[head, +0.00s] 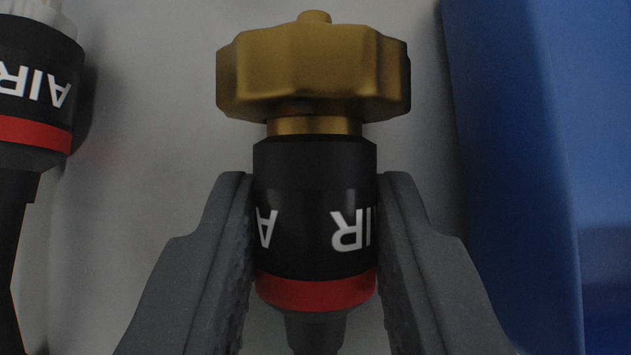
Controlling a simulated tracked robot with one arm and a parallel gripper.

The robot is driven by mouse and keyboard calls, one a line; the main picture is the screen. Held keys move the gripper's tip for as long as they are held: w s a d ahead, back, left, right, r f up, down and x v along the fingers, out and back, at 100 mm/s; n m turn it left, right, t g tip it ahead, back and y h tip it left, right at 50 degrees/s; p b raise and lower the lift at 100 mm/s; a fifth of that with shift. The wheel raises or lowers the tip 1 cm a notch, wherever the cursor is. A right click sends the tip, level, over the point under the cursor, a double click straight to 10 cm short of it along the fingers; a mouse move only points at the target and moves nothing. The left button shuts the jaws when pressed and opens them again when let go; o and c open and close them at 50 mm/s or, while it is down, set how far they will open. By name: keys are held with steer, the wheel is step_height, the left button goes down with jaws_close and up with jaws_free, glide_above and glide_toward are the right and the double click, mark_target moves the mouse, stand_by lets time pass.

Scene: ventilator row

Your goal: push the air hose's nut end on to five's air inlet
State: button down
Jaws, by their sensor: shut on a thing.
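The air hose end fills the middle of the head view. It has a brass nut (313,72) with a small tip at the top, a black sleeve (310,235) lettered AIR upside down, and a red band below. My gripper (315,225) is shut on the black sleeve, one grey finger on each side. The nut points to the top of the picture, clear of the fingers. The tip of the nut touches nothing that I can see. Five's air inlet cannot be made out in this view.
A second black AIR connector (35,90) with a red band and a whitish end stands at the left edge. A blue body (520,170) runs down the right side. A plain grey surface (150,180) lies behind.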

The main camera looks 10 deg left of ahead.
steer(key=shift+r, duration=0.15)
steer(key=shift+r+p, duration=0.85)
steer(key=shift+r, duration=0.55)
